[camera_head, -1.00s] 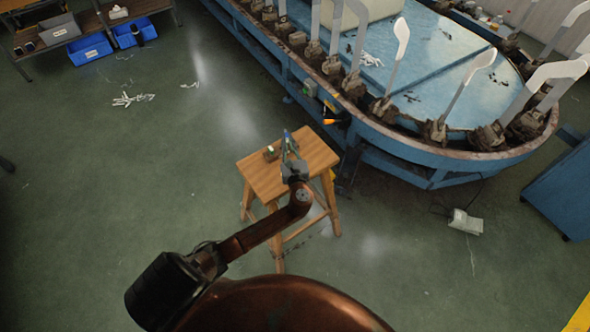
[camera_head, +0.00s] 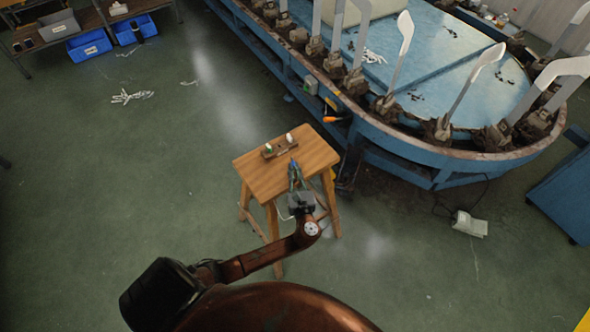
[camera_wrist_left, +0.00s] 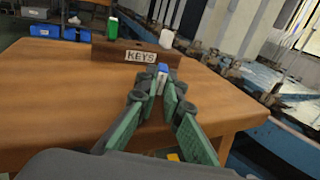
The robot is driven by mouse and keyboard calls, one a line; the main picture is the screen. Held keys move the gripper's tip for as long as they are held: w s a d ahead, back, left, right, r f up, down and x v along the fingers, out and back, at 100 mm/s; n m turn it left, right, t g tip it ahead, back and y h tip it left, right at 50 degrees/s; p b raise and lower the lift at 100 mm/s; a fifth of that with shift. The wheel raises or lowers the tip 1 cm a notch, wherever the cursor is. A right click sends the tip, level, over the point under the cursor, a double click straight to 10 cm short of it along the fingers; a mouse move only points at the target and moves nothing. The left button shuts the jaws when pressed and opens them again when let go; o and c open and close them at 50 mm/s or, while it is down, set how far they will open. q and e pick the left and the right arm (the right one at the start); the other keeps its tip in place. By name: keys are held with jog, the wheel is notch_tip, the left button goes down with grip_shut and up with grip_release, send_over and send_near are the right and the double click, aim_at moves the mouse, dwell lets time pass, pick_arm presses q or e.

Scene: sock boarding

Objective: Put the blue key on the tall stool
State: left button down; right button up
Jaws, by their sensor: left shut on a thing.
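The tall stool (camera_head: 259,176) is a square wooden stool in the middle of the head view; its wooden top (camera_wrist_left: 50,110) fills much of the left wrist view. My left gripper (camera_head: 293,168) is over the stool's near right part. In the left wrist view its green-padded fingers (camera_wrist_left: 157,88) are shut on the blue key (camera_wrist_left: 161,74), which has a blue top and a pale body. The key is upright between the fingertips. Its lower end is hidden, so I cannot tell whether it touches the stool. My right gripper is not in view.
A wooden rack labelled KEYS (camera_wrist_left: 107,52) stands on the stool's far part, with a green key (camera_wrist_left: 113,28) and a white key (camera_wrist_left: 166,38) on it. A blue machine (camera_head: 400,155) with upright sock boards stands behind and right. The stool's left part is clear.

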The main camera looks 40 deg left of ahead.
pick_arm(q)
jog(key=shift+r, duration=0.1)
jog(key=c, duration=2.1)
grip_release()
